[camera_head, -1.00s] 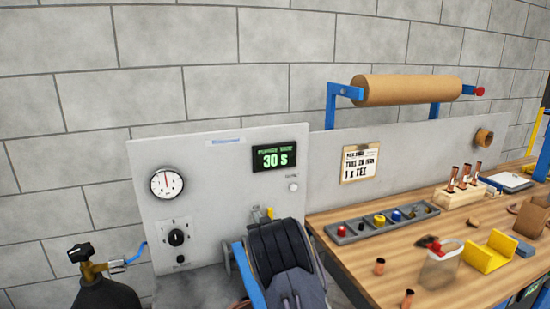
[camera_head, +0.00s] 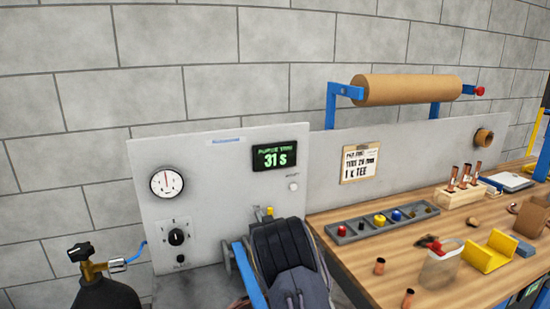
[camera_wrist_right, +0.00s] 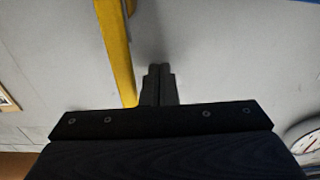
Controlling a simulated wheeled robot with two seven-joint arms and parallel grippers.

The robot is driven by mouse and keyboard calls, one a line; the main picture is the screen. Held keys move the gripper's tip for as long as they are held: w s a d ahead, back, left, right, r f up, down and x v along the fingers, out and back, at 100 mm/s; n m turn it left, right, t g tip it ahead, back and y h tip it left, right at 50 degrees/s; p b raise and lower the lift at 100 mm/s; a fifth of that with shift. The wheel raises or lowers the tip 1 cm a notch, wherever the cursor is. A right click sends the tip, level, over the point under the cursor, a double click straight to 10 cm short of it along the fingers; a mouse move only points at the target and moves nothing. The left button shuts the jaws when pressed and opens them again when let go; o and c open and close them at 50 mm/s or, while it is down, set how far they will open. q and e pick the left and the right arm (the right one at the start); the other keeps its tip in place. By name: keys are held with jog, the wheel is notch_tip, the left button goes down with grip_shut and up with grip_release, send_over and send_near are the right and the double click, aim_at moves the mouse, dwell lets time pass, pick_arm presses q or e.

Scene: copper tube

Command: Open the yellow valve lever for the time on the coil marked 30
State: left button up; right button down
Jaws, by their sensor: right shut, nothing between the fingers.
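The yellow valve lever (camera_wrist_right: 117,50) runs down the left of the right wrist view, in front of a grey panel. In the head view only a small yellow bit of the lever (camera_head: 270,212) shows above my right arm. My right gripper (camera_wrist_right: 158,72) has its fingers together and empty, just right of the lever in the wrist view; I cannot tell if they touch it. In the head view my right wrist hides the fingers. The purge timer (camera_head: 275,156) on the panel reads 31 S. No coil marking 30 is legible. My left gripper is out of view.
The grey panel (camera_head: 218,185) carries a round gauge (camera_head: 167,183) and a black knob (camera_head: 176,237). A dark gas bottle (camera_head: 105,295) stands at the lower left. The wooden bench (camera_head: 350,262) at right holds a parts tray (camera_head: 362,237), a yellow block (camera_head: 487,258) and copper pieces.

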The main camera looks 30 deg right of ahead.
jog(key=d, duration=0.2)
jog(key=s+d+b, duration=0.1)
jog(key=d, duration=0.4)
jog(key=shift+s, duration=0.35)
jog(key=shift+s+d, duration=0.2)
jog(key=shift+d, duration=0.55)
jog(key=shift+s+d, duration=0.2)
jog(key=shift+d, duration=0.55)
jog(key=shift+s+b, duration=0.1)
jog(key=shift+b, duration=0.2)
jog(key=b, duration=0.2)
send_near(286, 206)
jog(key=shift+v, duration=0.85)
jog(key=shift+a+f, duration=0.15)
